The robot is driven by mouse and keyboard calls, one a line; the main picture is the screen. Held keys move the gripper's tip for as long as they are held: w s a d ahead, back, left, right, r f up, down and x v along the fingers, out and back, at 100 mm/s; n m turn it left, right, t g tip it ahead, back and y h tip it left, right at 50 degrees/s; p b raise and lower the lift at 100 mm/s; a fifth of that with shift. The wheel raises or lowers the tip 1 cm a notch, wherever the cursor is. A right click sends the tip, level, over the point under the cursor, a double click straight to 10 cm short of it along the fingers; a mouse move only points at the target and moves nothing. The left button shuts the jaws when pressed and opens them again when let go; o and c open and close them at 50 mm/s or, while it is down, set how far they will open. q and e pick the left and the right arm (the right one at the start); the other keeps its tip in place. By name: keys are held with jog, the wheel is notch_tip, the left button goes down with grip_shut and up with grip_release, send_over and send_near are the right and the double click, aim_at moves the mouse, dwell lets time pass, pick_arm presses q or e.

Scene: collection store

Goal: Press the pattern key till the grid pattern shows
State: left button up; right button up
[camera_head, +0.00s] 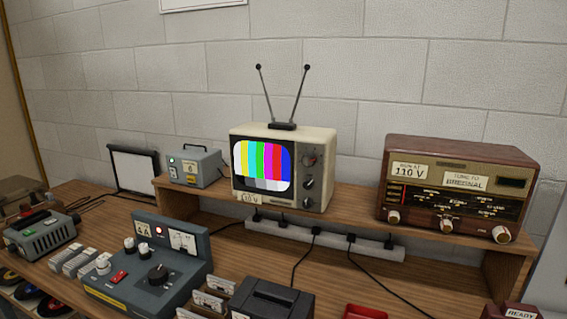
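A cream television (319,146) with two antenna rods stands on the raised wooden shelf. Its screen (262,165) shows vertical colour bars with grey blocks below, not a grid. A small grey box (207,166) with a carrying handle stands left of the television, with a small light and pale labels on its front. I cannot tell for sure which control is the pattern key; the markings are too small to read. Neither of my grippers is in view.
A brown radio (450,165) stands at the shelf's right. A power strip (345,243) with plugs and cables runs below the shelf. A blue-grey control unit (190,237) with knobs, a grey device (42,236) and a dark box (272,299) crowd the bench front.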

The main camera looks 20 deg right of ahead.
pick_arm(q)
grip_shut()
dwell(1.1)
